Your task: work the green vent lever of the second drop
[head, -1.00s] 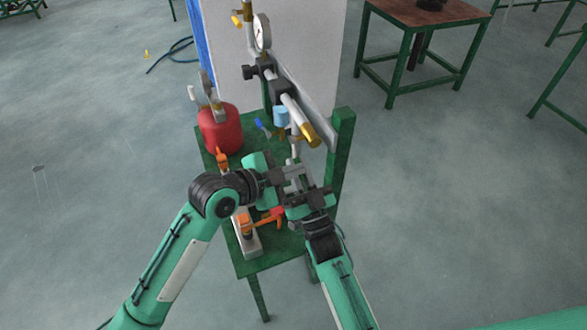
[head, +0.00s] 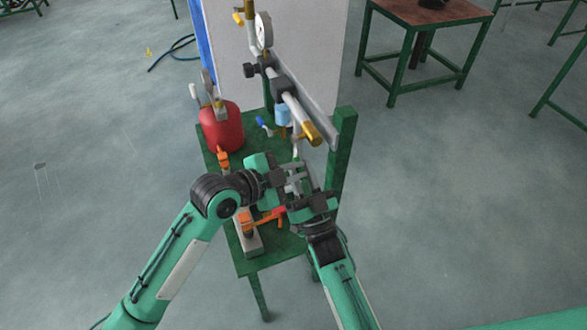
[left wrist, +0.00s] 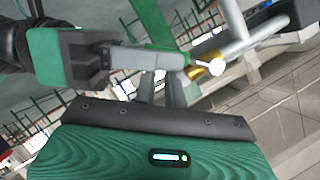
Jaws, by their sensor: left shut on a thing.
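My left gripper (head: 290,176) reaches in from the left over the green stand, below the slanted pipe. In the left wrist view its grey fingers (left wrist: 160,88) are shut at a green piece, which looks like the green vent lever (left wrist: 168,57), beside a brass valve (left wrist: 207,68) with a white round end. The lever is mostly hidden by the fingers, and in the head view I cannot make it out. My right gripper (head: 297,190) is close against the left one. In the left wrist view it comes in from the upper left; its jaw opening is hidden.
The green stand (head: 265,261) carries a red canister (head: 222,131) and orange valve parts (head: 246,222). A slanted pipe (head: 294,104) with a pressure gauge (head: 263,30) and brass end (head: 311,133) hangs above. A green post (head: 343,150) stands right.

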